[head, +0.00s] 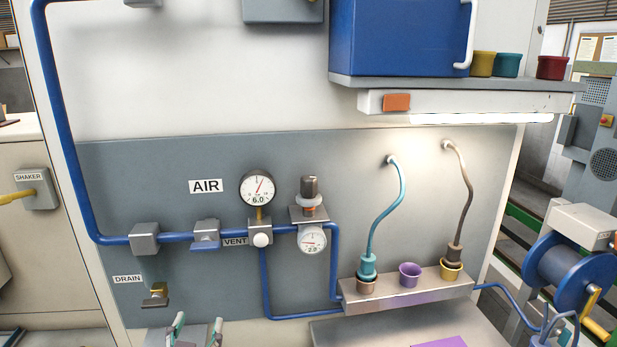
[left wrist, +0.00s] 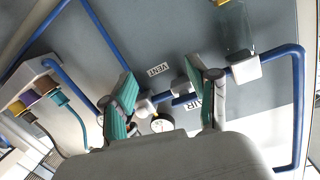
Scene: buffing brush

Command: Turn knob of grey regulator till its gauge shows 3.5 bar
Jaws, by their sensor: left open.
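The grey regulator (head: 309,213) sits on the blue air pipe, with a dark knob (head: 310,187) on top and an orange band under it. Its small round gauge (head: 312,238) hangs just below; the reading is too small to be sure of. My left gripper (head: 197,326) is at the bottom edge of the head view, below and left of the regulator, apart from it. In the left wrist view its teal fingers (left wrist: 160,70) are spread and empty, facing the panel. I cannot make out the regulator there; a finger may hide it. My right gripper is not in view.
A larger gauge (head: 257,187) marked 6.0 stands left of the regulator, above a white vent button (head: 261,240). A shelf (head: 407,291) with cups and hoses juts out at right.

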